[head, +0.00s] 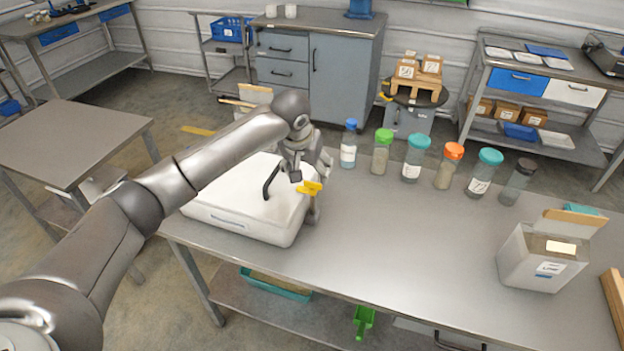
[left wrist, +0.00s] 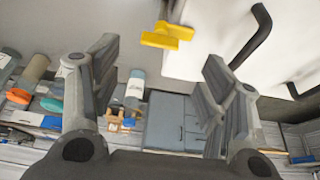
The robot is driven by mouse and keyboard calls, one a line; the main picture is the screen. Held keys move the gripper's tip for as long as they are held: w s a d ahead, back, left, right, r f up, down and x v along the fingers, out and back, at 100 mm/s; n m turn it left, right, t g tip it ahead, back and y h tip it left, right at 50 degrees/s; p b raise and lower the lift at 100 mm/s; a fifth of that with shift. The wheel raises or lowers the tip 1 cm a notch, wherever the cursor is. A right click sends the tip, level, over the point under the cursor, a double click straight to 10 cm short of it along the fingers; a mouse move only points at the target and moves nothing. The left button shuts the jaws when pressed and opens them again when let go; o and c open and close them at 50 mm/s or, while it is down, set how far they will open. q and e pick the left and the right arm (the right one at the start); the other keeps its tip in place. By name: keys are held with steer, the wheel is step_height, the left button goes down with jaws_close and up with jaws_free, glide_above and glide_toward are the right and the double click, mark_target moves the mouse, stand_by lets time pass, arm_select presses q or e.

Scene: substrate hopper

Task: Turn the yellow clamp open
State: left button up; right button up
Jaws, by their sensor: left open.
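The yellow clamp (head: 309,187) is on the right side of a white box-shaped hopper (head: 235,215) with a black handle (head: 270,182), at the left end of the grey table. My left gripper (head: 312,166) is right above and behind the clamp in the head view. In the left wrist view the clamp (left wrist: 166,36) lies at the top middle, beside the white hopper (left wrist: 205,40). There my left gripper (left wrist: 158,80) is open and empty, its fingers apart on either side below the clamp. I see no contact with the clamp. My right gripper is not in view.
Several lidded jars, such as an orange-lidded one (head: 449,168), stand along the table's back edge. A white bin (head: 540,258) stands at the right. The middle of the grey table (head: 400,240) is clear. A green scoop (head: 363,320) is below the table's front.

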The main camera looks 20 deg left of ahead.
mark_target(312, 182)
arm_select(q)
steer(key=x, duration=0.7)
steer(key=shift+w+f+p, duration=0.1)
steer(key=shift+f+p, duration=0.05)
steer(key=shift+p, duration=0.2)
steer(key=c, duration=1)
